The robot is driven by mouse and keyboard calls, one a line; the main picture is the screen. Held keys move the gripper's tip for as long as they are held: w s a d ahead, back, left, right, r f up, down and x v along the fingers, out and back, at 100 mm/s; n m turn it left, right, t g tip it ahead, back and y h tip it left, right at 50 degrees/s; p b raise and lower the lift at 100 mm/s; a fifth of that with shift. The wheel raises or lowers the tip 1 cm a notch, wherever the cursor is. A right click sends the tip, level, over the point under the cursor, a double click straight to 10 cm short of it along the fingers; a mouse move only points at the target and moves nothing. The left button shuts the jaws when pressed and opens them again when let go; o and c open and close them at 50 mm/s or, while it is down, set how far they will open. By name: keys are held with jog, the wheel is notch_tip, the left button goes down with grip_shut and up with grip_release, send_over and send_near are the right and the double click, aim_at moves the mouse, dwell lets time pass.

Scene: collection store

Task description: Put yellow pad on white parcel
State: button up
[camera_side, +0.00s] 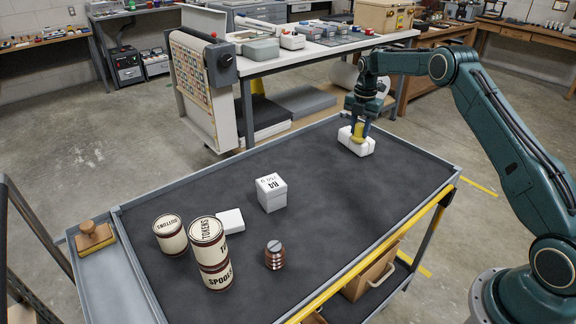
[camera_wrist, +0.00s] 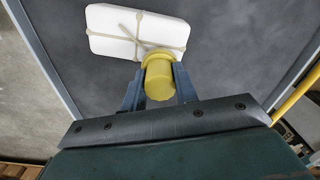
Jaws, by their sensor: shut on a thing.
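The white parcel (camera_side: 366,146) lies near the far right corner of the dark tabletop; string crosses it in the wrist view (camera_wrist: 110,30). My gripper (camera_side: 359,128) is at the parcel, its fingers pointing down. In the wrist view my gripper (camera_wrist: 159,85) is shut on the yellow pad (camera_wrist: 159,75), a short round piece with a wider rim. I cannot tell whether the pad touches the parcel.
The table between the parcel and the box is clear.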

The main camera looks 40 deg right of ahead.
aim_at(360, 124)
jog(key=shift+f, duration=0.15)
jog(key=o, duration=1)
jog(key=shift+c, duration=0.2)
notch_tip(360, 124, up, 12)
jog(key=shift+r, duration=0.2)
